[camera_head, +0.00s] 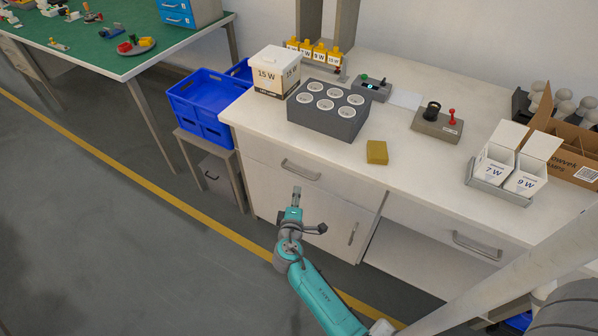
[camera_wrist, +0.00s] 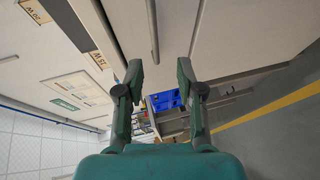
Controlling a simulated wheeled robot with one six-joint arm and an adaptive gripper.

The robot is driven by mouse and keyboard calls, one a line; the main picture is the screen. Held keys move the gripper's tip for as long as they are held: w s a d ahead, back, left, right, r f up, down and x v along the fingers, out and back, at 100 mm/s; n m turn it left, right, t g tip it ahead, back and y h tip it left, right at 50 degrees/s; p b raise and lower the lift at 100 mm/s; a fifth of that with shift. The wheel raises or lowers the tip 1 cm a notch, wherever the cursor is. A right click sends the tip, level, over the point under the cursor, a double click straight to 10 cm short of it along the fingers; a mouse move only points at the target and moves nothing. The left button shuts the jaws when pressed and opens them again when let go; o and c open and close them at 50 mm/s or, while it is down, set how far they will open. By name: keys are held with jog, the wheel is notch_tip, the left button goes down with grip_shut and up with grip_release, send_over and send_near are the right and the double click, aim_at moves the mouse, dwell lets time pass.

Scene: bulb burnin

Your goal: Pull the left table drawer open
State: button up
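The left table drawer (camera_head: 262,152) has a pale front under the white worktop and looks shut. Its grey bar handle (camera_head: 301,170) is in clear view in the head view. My gripper (camera_head: 296,190) is just below that handle in the picture, in front of the cabinet, apart from the handle as far as I can see. In the wrist view my gripper (camera_wrist: 159,75) has its two fingers wide apart with nothing between the tips. A thin dark bar shows above the gap there; I cannot tell whether it is the handle.
Below the drawer is a cabinet door with an upright handle (camera_head: 353,233). A right drawer (camera_head: 432,222) is beside it. A grey block with round holes (camera_head: 322,124) and a yellow sponge-like block (camera_head: 377,152) stand on the worktop. Blue crates (camera_head: 203,102) stand at the left; the floor in front is clear.

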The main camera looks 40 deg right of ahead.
aim_at(300, 173)
jog(key=x, duration=0.7)
jog(key=r+x, duration=0.1)
jog(key=x, duration=0.3)
jog(key=shift+w+d+f, duration=0.1)
jog(key=shift+w+d, duration=0.2)
grip_shut()
